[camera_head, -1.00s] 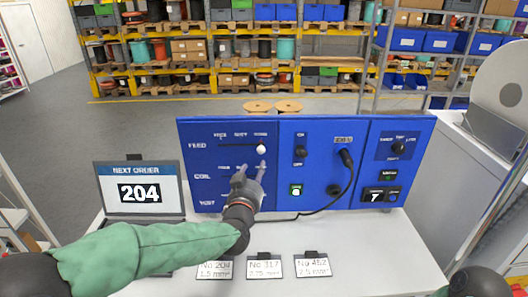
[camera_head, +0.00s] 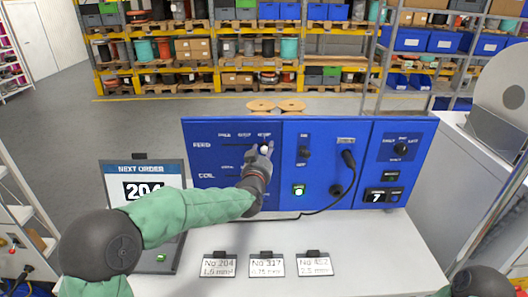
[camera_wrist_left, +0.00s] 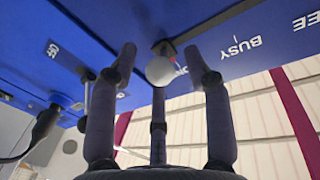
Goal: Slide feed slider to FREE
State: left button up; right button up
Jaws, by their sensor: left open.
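The feed slider (camera_head: 264,148) has a pale round knob at the right end of the dark FEED slot (camera_head: 238,146), on the left part of the blue panel. Small labels sit above the slot. My left gripper (camera_head: 261,153) is at the knob, its fingertips hiding part of it. In the left wrist view the knob (camera_wrist_left: 160,70) sits between the spread fingers of the open gripper (camera_wrist_left: 160,60), with gaps visible on both sides. The labels BUSY and one ending in EE are readable there, upside down. My right gripper is not in view.
The blue panel (camera_head: 330,205) stands on a white table. A black cable (camera_head: 349,178) hangs from its middle part. An order screen reading 204 (camera_head: 140,172) is at the left, partly behind my arm. Several number cards (camera_head: 267,265) lie in front.

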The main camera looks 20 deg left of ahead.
pick_arm(q)
jog(key=shift+w, duration=0.1)
grip_shut()
jog(key=s+a+b, duration=0.1)
jog(key=a+b, duration=0.2)
jog(key=a, duration=0.1)
jog(key=s+a+b, duration=0.1)
jog(key=a+b, duration=0.2)
jog(key=a, duration=0.1)
jog(key=s+a+b, duration=0.1)
jog(key=a+b, duration=0.2)
jog(key=a, duration=0.1)
jog(key=shift+s+a, duration=0.15)
jog(key=shift+s, duration=0.1)
jog(key=shift+s+a+r+b, duration=0.15)
jog(key=shift+a+b, duration=0.15)
jog(key=shift+b, duration=0.15)
jog(key=shift+r, duration=0.1)
jog(key=shift+c, duration=0.5)
grip_release()
jog(key=shift+a, duration=0.1)
jog(key=shift+o, duration=0.5)
